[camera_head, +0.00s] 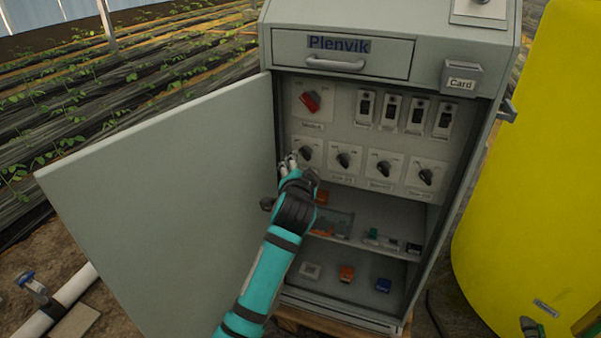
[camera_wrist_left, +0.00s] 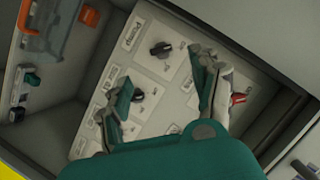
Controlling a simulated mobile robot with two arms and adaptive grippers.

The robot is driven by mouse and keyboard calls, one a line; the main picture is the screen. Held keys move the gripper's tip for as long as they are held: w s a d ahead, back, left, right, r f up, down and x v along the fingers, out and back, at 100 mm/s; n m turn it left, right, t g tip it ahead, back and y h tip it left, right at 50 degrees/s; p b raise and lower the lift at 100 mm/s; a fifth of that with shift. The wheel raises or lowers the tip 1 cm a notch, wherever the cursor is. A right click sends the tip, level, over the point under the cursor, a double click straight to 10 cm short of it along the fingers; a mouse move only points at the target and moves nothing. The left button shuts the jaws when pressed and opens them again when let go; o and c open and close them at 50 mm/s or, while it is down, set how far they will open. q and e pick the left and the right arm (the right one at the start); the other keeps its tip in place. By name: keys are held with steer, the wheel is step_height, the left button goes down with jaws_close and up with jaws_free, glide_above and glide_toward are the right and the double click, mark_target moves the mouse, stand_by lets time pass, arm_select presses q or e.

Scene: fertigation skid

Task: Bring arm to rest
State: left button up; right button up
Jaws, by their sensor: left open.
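My left arm reaches up from the bottom into the open grey cabinet (camera_head: 463,198). My left gripper (camera_head: 289,160) is at the left of the row of black rotary knobs, close to the leftmost knob (camera_head: 305,153). In the left wrist view the gripper (camera_wrist_left: 165,95) has its two fingers spread apart, with nothing held between them. A black knob (camera_wrist_left: 137,95) shows beside one finger, and another knob (camera_wrist_left: 160,48) is beyond the fingers. I cannot tell whether a finger touches a knob. The red switch (camera_head: 310,101) is above the gripper. My right gripper is not seen.
The cabinet door (camera_head: 165,205) stands open to the left of my arm. Shelves below hold small items, including an orange one (camera_head: 346,273) and a blue one (camera_head: 383,285). A yellow tank (camera_head: 530,190) stands close on the right. A drawer (camera_head: 385,57) above is shut.

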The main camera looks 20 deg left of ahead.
arm_select(q)
steer(key=shift+s, duration=0.3)
